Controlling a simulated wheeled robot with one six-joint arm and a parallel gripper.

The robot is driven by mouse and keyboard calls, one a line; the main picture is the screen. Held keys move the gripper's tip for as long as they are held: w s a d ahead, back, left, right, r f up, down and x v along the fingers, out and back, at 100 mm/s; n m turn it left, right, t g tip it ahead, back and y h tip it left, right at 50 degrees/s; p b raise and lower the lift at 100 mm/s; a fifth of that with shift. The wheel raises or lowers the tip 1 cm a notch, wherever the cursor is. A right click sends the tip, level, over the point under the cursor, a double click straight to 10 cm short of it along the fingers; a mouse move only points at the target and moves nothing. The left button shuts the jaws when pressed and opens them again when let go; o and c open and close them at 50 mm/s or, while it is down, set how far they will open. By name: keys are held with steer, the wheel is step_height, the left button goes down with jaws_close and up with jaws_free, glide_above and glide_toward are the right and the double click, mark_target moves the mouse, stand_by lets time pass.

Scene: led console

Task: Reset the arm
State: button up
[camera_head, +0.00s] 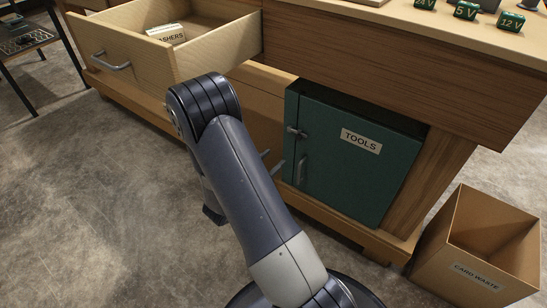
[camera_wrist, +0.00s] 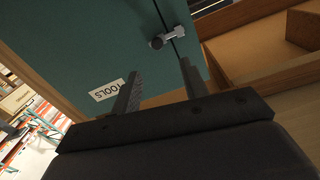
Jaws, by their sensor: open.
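My arm reaches down and forward across the middle of the head view, and its own links hide most of my gripper there. In the wrist view my gripper (camera_wrist: 158,82) is open, with two dark fingers apart and nothing between them. The fingers point toward a teal cabinet door (camera_wrist: 100,45) with a TOOLS label (camera_wrist: 106,90) and a metal latch (camera_wrist: 170,38) at its edge. In the head view the same teal door (camera_head: 350,175) stands to the right of my arm, with a latch and a vertical handle (camera_head: 301,170).
An open wooden drawer (camera_head: 125,70) juts out at the upper left, holding a box labelled WASHERS (camera_head: 166,34). A CARD WASTE box (camera_head: 475,272) stands open on the floor at right. Small voltage-marked blocks (camera_head: 466,10) sit on the bench top.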

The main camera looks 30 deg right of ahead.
mark_target(298, 138)
steer(key=shift+d, duration=0.1)
steer(key=b+x, duration=0.2)
steer(key=x, duration=0.9)
steer(key=shift+s+f+b, duration=0.1)
steer(key=shift+s+b, duration=0.05)
steer(key=shift+b, duration=0.15)
steer(key=shift+s, duration=0.3)
